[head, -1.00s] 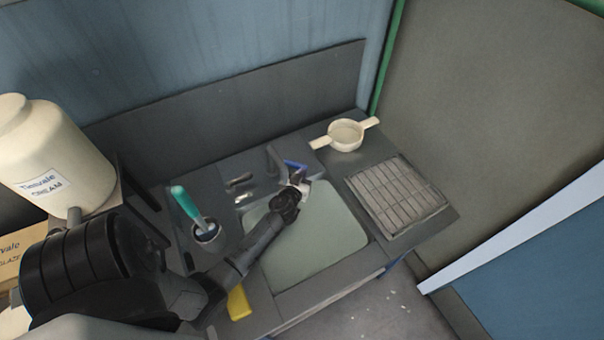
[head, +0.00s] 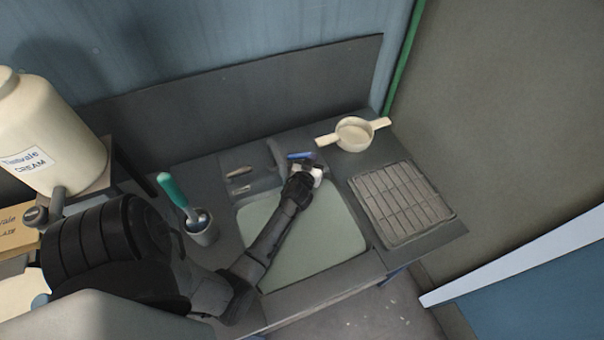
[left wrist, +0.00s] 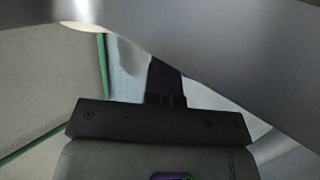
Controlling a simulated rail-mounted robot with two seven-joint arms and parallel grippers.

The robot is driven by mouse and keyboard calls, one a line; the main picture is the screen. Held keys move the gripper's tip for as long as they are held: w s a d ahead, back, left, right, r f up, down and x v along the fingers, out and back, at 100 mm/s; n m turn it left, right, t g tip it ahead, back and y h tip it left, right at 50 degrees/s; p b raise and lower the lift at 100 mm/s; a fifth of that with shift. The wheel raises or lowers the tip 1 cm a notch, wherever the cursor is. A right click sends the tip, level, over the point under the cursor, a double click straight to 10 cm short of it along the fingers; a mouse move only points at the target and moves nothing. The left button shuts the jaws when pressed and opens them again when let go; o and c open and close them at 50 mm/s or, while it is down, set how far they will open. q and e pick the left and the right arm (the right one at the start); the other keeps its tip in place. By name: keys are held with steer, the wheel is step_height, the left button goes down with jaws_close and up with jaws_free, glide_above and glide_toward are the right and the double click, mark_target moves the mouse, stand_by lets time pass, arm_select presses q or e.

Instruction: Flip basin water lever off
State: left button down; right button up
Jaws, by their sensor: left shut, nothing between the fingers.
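The basin (head: 335,235) is filled with pale green-grey water and set into the dark counter. A blue lever (head: 299,156) shows at its back edge, beside the grey tap (head: 277,152). My left gripper (head: 308,170) reaches over the basin from the left, shut and empty, just in front of the lever. I cannot tell whether it touches the lever. In the left wrist view, smooth grey surfaces (left wrist: 240,50) fill the upper part close to the camera, and my dark gripper body fills the bottom; the lever is not clear there. My right gripper is not in view.
A cream strainer with two handles (head: 354,134) stands behind the basin to the right. A ribbed drain rack (head: 402,204) lies right of the basin. A pot holding a green-handled brush (head: 177,192) stands left. A cream container (head: 50,140) stands at far left.

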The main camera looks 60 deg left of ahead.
arm_select(q)
steer(key=shift+w+a+f, duration=0.1)
steer(key=shift+w+a, duration=0.15)
steer(key=shift+a, duration=0.3)
steer(key=shift+w+a, duration=0.3)
steer(key=shift+a, duration=0.25)
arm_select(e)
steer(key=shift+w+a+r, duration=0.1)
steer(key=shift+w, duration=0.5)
arm_select(q)
steer(key=v, duration=0.7)
steer(key=shift+s+d+p, duration=0.15)
steer(key=shift+p, duration=0.25)
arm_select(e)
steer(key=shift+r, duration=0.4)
